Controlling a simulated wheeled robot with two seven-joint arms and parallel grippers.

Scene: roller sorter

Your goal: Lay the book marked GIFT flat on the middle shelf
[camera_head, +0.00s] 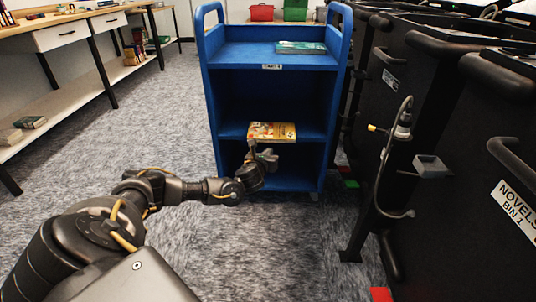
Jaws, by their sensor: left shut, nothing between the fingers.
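A blue cart (212,95) with several shelves stands ahead of me. A book with a yellow and red cover (272,131) lies flat on its middle shelf, near the front edge; I cannot read a GIFT mark on it. A teal book (300,47) lies flat on the top shelf, toward the right. My left gripper (268,160) is shut and empty, just below and in front of the yellow book, by the shelf's front edge. Whether it touches the shelf I cannot tell. My right gripper is out of view.
Black bins (450,100) with a NOVELS BIN 1 label stand close on the right, with a hanging grey device (403,125). A wooden table (70,18) with a lower shelf runs along the left. Carpet between is clear. Red (262,12) and green (295,10) crates are behind the cart.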

